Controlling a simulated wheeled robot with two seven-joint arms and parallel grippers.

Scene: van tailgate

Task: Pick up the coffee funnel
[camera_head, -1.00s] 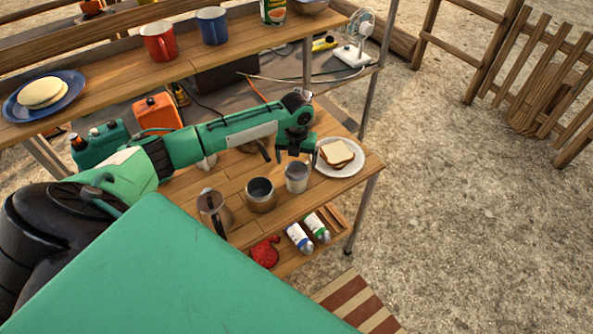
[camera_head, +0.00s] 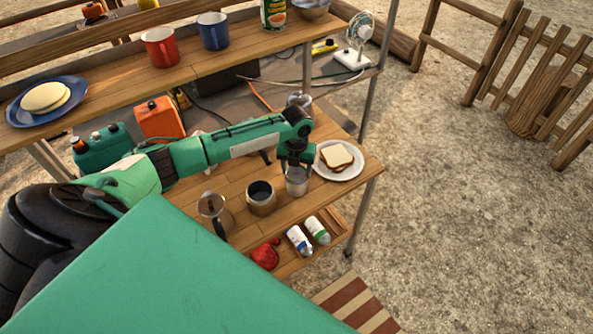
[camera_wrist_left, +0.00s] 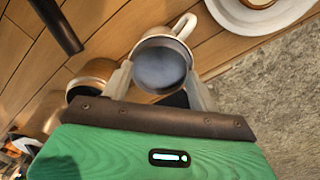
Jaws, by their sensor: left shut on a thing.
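The coffee funnel, as I take it, is a small grey metal cup-like piece (camera_head: 297,186) near the right end of the lower wooden shelf. In the left wrist view the funnel (camera_wrist_left: 160,62) shows its round opening and a pale loop at its rim. My left gripper (camera_head: 296,172) is above it with one finger on each side. In the wrist view the gripper (camera_wrist_left: 162,80) is shut on its sides. I cannot tell whether the funnel is lifted off the wood. My right gripper is out of view.
A metal pot base (camera_head: 261,198) stands just left of the funnel, and a pot with a dark handle (camera_head: 213,213) further left. A plate (camera_head: 352,173) with a sandwich (camera_head: 337,157) is close on the right. Two tubes (camera_head: 316,230) lie below.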

